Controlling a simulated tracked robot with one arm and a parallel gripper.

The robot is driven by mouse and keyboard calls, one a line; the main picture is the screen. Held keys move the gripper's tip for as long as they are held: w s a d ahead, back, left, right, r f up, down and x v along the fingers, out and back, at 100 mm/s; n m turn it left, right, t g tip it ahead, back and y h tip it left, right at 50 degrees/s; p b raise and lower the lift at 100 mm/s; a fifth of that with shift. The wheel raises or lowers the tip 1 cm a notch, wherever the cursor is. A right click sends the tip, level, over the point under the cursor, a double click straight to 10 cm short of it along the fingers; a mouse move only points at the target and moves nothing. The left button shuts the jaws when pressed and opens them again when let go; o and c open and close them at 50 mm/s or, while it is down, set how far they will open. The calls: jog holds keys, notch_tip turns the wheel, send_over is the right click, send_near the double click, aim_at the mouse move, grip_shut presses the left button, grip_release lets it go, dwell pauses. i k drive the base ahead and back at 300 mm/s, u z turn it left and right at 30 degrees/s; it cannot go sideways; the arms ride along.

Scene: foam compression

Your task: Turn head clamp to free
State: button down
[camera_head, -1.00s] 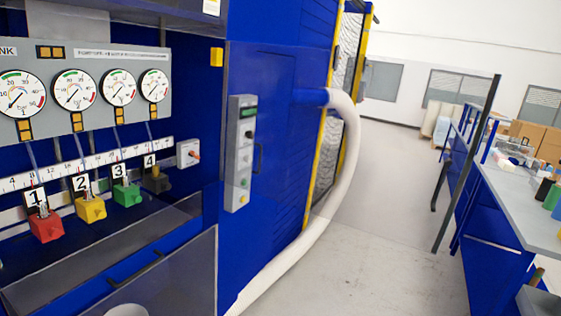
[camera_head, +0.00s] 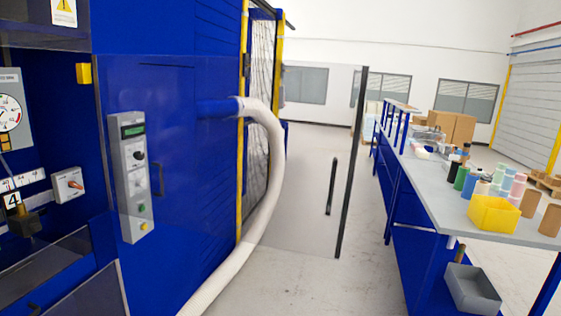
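A small pale box with an orange-brown lever (camera_head: 72,184) is on the blue machine at the far left of the view. Its lever points to the right and slightly down. Its label is too small to read, so I cannot tell for sure that it is the head clamp. A grey control panel (camera_head: 129,198) on the machine's front has a green display, a black knob (camera_head: 139,155) and green and yellow buttons. My gripper is not in view.
A thick white hose (camera_head: 274,150) curves from the machine to the floor. A clear panel with a dark post (camera_head: 351,165) stands in the aisle. A bench (camera_head: 425,180) at right holds a yellow bin (camera_head: 493,213) and several foam cylinders. Open floor lies between.

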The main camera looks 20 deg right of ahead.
aim_at(72, 184)
jog(key=z, duration=1.35)
jog(key=i, duration=4.25)
jog(key=u, duration=3.3)
